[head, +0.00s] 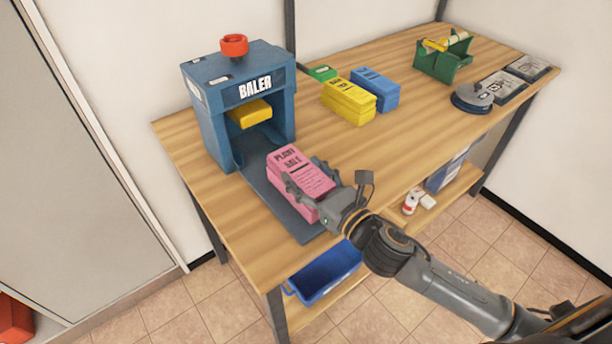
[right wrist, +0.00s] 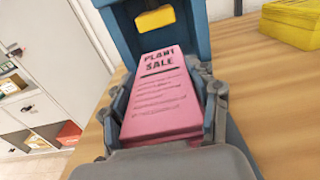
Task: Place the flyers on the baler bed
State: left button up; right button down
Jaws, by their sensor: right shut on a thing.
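The pink "PLANT SALE" flyers (head: 296,170) form a stack over the baler's bed (head: 262,188), the grey-blue plate that runs forward from the baler. My right gripper (head: 308,190) is shut on the flyers, with a finger along each side; the flyers fill the space between the fingers in the right wrist view (right wrist: 165,95). I cannot tell whether the stack touches the bed. The blue baler (head: 205,95) stands behind, with a red knob on top and a yellow block (head: 250,113) inside its opening. My left gripper is not in view.
A green holder (head: 445,62) and a dark round object (head: 472,97) are farther right. A blue bin (head: 325,273) sits below the table. The table's middle is clear.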

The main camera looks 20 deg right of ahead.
jog(key=shift+f, duration=0.1)
jog(key=shift+f, duration=0.15)
jog(key=shift+c, duration=1.6)
grip_release()
jog(key=shift+s+d, duration=0.1)
jog(key=shift+s, duration=0.15)
jog(key=b+v, duration=0.2)
jog(key=v, duration=0.8)
jog(key=shift+b, duration=0.35)
jog(key=shift+s+d, duration=0.25)
jog(key=shift+s, duration=0.45)
